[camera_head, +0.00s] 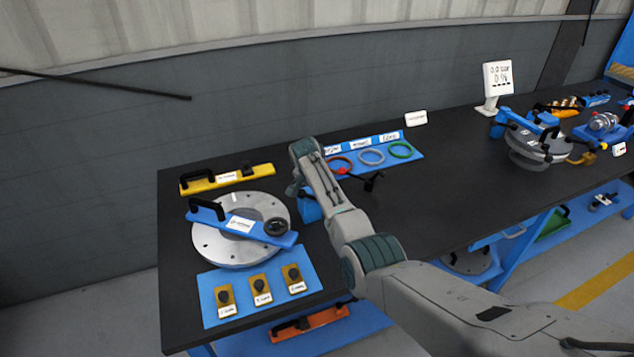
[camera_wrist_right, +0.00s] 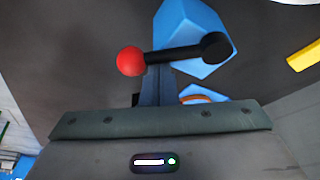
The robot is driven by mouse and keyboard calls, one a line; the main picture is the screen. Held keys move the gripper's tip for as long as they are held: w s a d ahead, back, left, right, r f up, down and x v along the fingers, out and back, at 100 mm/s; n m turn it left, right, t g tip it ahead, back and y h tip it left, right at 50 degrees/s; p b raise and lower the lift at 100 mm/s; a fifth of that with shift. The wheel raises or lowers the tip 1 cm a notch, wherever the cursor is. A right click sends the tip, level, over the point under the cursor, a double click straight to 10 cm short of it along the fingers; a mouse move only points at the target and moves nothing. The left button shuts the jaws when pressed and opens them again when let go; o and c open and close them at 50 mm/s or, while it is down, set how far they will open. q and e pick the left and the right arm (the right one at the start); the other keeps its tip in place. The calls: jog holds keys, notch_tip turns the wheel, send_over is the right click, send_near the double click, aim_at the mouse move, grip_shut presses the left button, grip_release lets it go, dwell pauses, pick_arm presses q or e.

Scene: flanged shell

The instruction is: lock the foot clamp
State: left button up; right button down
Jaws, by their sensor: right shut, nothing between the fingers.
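The foot clamp shows in the right wrist view as a black lever (camera_wrist_right: 180,53) with a red ball knob (camera_wrist_right: 130,62) at its left end and a round black end at its right. A blue block (camera_wrist_right: 190,25) is behind the lever. In the head view, the red knob (camera_head: 341,171) shows just right of my right arm, and part of a blue block (camera_head: 310,207) shows to its left; my arm hides what is between. My right gripper (camera_wrist_right: 155,84) is shut and empty, close to the lever; I cannot tell whether they touch. My left gripper is not in view.
Left of the arm, a blue bar (camera_head: 260,232) with a black handle lies across a grey flanged disc (camera_head: 210,250). A yellow bar (camera_head: 225,180) lies behind it. A blue panel (camera_head: 405,153) with coloured rings lies behind the arm.

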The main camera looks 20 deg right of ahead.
jog(key=m, duration=0.1)
jog(key=s+a+m, duration=0.1)
jog(key=shift+m+g+h, duration=0.3)
jog(key=shift+m+g, duration=0.1)
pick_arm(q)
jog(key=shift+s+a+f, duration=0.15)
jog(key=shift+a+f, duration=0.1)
pick_arm(e)
jog(key=shift+s+a, duration=0.1)
jog(key=shift+a, duration=0.1)
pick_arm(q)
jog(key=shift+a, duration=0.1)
pick_arm(e)
jog(key=shift+s+a, duration=0.1)
